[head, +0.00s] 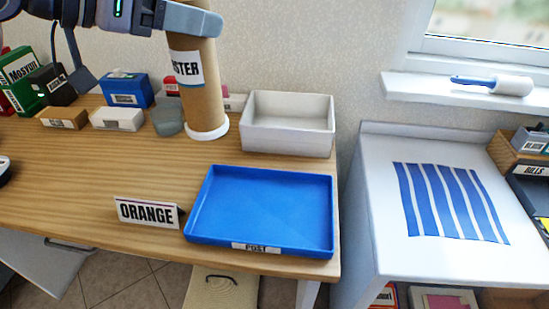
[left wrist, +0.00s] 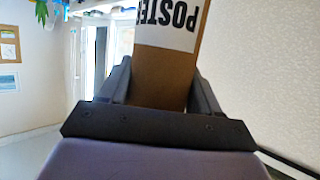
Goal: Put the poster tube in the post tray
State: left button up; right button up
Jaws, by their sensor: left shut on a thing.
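The poster tube (head: 199,99) is a brown cardboard tube with a white end cap and a white label, partly hidden, ending in "STER". It hangs nearly upright, slightly tilted, in the head view. My left gripper (head: 195,18) is shut on its upper part; the left wrist view shows the tube (left wrist: 165,80) between the fingers. The tube's lower end is in front of the back of the desk; I cannot tell whether it touches the desk. The post tray (head: 262,207) is a shallow blue tray labelled "POST" at the desk's front right, empty. My right gripper is not in view.
A white open box (head: 288,143) stands behind the tray. An "ORANGE" sign (head: 147,213) stands left of it. Small boxes, including a blue one (head: 126,90), line the desk's back left. The wooden desk (head: 90,165) is clear at middle left. A white cabinet (head: 385,230) stands right.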

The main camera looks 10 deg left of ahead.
aim_at(191, 120)
pick_arm(q)
notch_tip(191, 120, down, 16)
jog(key=b, duration=0.2)
jog(key=shift+d+r+b, duration=0.1)
jog(key=shift+r+b, duration=0.1)
jog(key=shift+b, duration=0.2)
notch_tip(191, 120, down, 4)
jog(key=shift+f+b, duration=0.2)
jog(key=shift+b, duration=0.15)
jog(key=shift+f, duration=0.2)
jog(key=o, duration=1.4)
jog(key=shift+r, duration=0.15)
